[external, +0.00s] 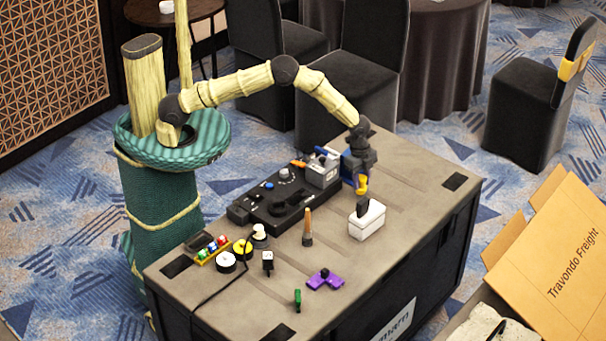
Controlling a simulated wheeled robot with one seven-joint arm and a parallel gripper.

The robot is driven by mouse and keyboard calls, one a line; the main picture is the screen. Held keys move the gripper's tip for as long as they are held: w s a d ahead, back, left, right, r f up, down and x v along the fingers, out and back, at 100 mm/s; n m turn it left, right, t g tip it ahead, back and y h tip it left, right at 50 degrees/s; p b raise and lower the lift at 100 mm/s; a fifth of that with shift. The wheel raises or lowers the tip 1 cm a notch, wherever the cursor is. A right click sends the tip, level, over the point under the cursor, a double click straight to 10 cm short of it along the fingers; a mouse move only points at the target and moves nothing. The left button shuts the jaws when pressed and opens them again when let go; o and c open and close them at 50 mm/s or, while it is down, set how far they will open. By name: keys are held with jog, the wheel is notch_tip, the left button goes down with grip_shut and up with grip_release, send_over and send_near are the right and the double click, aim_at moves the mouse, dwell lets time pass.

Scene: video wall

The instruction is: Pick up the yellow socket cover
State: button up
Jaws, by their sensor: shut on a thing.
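My gripper (360,173) is over the far part of the dark case top, pointing down. It is shut on a small yellow piece, which looks like the yellow socket cover (362,186). The cover hangs just below the fingers, above and behind a white box (367,220) with a dark slot on top. Its exact shape is too small to tell, and the fingers hide part of it.
The right side of the top is clear.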

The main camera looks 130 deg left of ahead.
aim_at(361, 177)
notch_tip(361, 177, up, 9)
jog(key=shift+f+b, duration=0.2)
jog(key=shift+b, duration=0.2)
